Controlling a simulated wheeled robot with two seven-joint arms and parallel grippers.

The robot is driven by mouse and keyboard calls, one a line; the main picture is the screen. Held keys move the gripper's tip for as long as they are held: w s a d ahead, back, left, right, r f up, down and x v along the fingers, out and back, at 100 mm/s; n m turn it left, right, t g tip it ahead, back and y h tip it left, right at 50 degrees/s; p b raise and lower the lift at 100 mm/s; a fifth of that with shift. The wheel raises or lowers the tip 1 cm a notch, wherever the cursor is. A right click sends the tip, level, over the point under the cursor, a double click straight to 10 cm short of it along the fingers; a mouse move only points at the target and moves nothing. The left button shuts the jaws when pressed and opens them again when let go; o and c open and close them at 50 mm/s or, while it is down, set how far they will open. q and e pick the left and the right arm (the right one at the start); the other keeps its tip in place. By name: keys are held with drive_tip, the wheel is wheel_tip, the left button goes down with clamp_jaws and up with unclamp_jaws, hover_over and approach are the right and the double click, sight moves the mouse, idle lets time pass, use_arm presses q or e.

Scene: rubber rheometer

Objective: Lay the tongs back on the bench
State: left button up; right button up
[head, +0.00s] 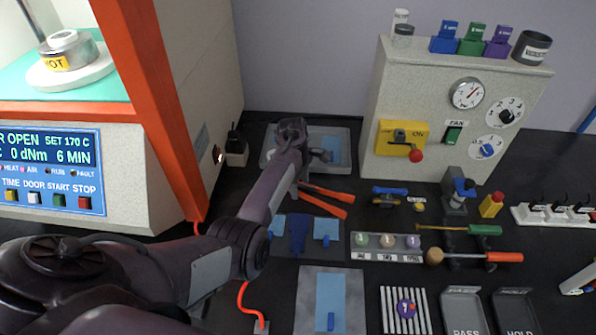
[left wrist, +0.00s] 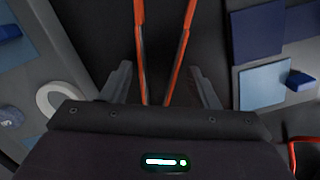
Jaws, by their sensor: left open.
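The tongs (head: 328,194) show in the head view as two orange handles pointing right from beside my left forearm, over the dark bench (head: 355,262). My left gripper (head: 308,157) is at the end of that arm, by the grey tray at the back, and partly hides the tongs. In the left wrist view the tongs' two orange arms (left wrist: 140,48) run between the spread fingers of my left gripper (left wrist: 161,70). The fingers are open, with gaps to the arms. Whether the tongs touch the bench is hard to tell. My right gripper is not in view.
A grey tray (head: 343,166) lies behind the gripper. A dark mat with blue pieces (head: 340,238) lies in front of the tongs. A rack of small discs (head: 356,254) is to its right. The rheometer (head: 150,190) stands left, the control panel (head: 440,165) back right.

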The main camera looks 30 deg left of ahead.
use_arm(q)
wheel_tip(320, 180, up, 12)
drive_tip(key=a+b, duration=0.1)
drive_tip(key=shift+a+b, duration=0.2)
drive_tip(key=shift+b, duration=0.15)
idle(0.4)
